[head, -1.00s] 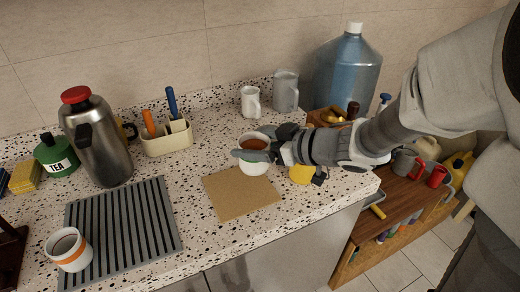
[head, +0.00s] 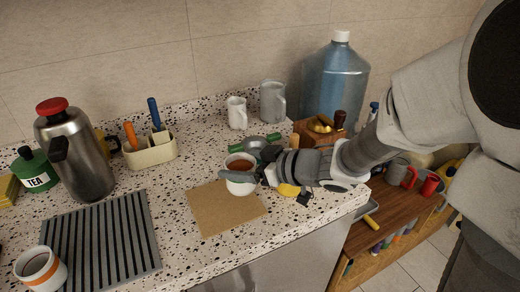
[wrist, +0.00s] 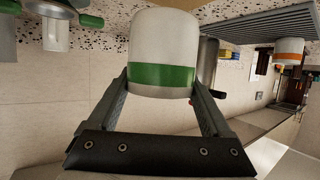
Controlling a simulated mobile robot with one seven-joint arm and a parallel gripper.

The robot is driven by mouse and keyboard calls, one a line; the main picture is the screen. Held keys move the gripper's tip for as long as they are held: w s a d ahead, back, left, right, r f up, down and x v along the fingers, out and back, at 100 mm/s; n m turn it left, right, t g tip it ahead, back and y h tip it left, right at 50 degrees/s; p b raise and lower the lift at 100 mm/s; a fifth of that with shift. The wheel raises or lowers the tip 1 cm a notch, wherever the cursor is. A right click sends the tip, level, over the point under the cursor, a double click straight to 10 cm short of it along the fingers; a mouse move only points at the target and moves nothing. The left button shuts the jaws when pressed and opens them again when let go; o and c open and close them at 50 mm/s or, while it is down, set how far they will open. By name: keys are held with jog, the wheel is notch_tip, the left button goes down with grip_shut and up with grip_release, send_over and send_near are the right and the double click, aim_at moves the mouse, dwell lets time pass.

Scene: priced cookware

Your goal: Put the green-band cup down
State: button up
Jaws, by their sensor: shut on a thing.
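The white green-band cup (head: 241,186) is in my gripper (head: 249,178), upright at the back edge of the cork mat. Its inside looks brown in the head view. In the wrist view the cup (wrist: 165,32) shows its green band between the two fingers of my gripper (wrist: 162,88). My gripper is shut on the cup's sides. I cannot tell whether the cup's base touches anything. The square cork mat (head: 227,212) lies bare on the speckled counter.
A grey metal pan-like thing with green handles (head: 254,143) lies just behind my gripper. A yellow thing (head: 288,190) is beside it. White (head: 237,113) and grey (head: 272,102) mugs stand behind.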

aim_at(249, 185)
jog(key=shift+w+a+f+b, duration=0.2)
jog(key=shift+a+f+b, duration=0.35)
jog(key=shift+a+f, duration=0.5)
jog(key=shift+w+a+f+b, duration=0.25)
jog(key=shift+a+f+b, duration=0.35)
jog(key=shift+f, duration=0.7)
jog(key=shift+w+a+f+b, duration=0.2)
jog(key=shift+a+f+b, duration=0.3)
jog(key=shift+a+f, duration=0.55)
jog(key=shift+d+f, duration=0.2)
jog(key=shift+f, duration=0.05)
jog(key=shift+f, duration=0.1)
jog(key=o, duration=1.5)
jog(key=shift+o, duration=0.2)
jog(key=shift+r, duration=0.25)
jog(key=p+v, duration=0.3)
jog(key=v, duration=0.9)
jog(key=shift+f, duration=0.1)
